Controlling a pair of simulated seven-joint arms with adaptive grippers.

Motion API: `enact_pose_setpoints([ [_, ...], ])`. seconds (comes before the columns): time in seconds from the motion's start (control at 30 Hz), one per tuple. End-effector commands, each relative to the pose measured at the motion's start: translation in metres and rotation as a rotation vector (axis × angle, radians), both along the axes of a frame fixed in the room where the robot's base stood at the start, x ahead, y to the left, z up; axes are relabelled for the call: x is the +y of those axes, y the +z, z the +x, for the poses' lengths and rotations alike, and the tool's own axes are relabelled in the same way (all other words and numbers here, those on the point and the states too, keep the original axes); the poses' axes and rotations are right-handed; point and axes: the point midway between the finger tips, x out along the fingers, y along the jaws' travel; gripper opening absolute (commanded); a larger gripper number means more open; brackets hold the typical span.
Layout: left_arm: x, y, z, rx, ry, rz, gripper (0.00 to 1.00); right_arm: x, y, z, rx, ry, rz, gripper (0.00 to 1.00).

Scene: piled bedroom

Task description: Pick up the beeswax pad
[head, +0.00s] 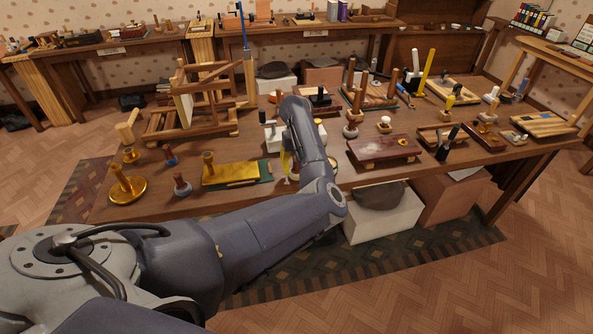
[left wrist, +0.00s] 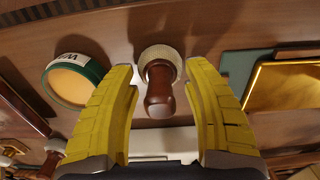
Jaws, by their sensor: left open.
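A round green tin (left wrist: 75,80) with an amber, wax-like disc inside and a pale label lies on the table at the left of the left wrist view. It looks like the beeswax pad, but the label is not fully legible. In the left wrist view the open fingers (left wrist: 162,68) are either side of a brown-handled tool (left wrist: 159,85) with a pale round base. The tin is just outside the left finger.
A gold plate on a green base (head: 228,174) lies left of my gripper, with a brass stamp (head: 127,185) further left. A wooden press frame (head: 200,100) stands behind. A reddish board (head: 385,149) lies to the right. Many handled tools crowd the table.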

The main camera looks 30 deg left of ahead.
Motion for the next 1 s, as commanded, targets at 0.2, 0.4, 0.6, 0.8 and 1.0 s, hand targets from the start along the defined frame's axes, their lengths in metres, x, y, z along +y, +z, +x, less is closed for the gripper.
enact_pose_setpoints([
  [0.2, 0.0, 0.0, 0.0, 0.0, 0.0, 0.0, 0.29, 0.0, 0.0, 0.0, 0.0, 0.0, 0.0, 0.44],
  [0.4, 0.0, 0.0, 0.0, 0.0, 0.0, 0.0, 0.06, 0.0, 0.0, 0.0, 0.0, 0.0, 0.0, 0.44],
  [0.6, 0.0, 0.0, 0.0, 0.0, 0.0, 0.0, 0.0, 0.0, 0.0, 0.001, -0.001, 0.0, 0.0, 0.44],
  [0.8, 0.0, 0.001, 0.0, 0.0, 0.0, 0.0, 0.0, 0.0, 0.0, 0.001, -0.001, 0.0, -0.001, 0.44],
  [1.0, 0.0, 0.012, 0.001, -0.001, -0.001, 0.0, 0.0, 0.0, 0.0, 0.001, -0.001, 0.0, -0.001, 0.44],
])
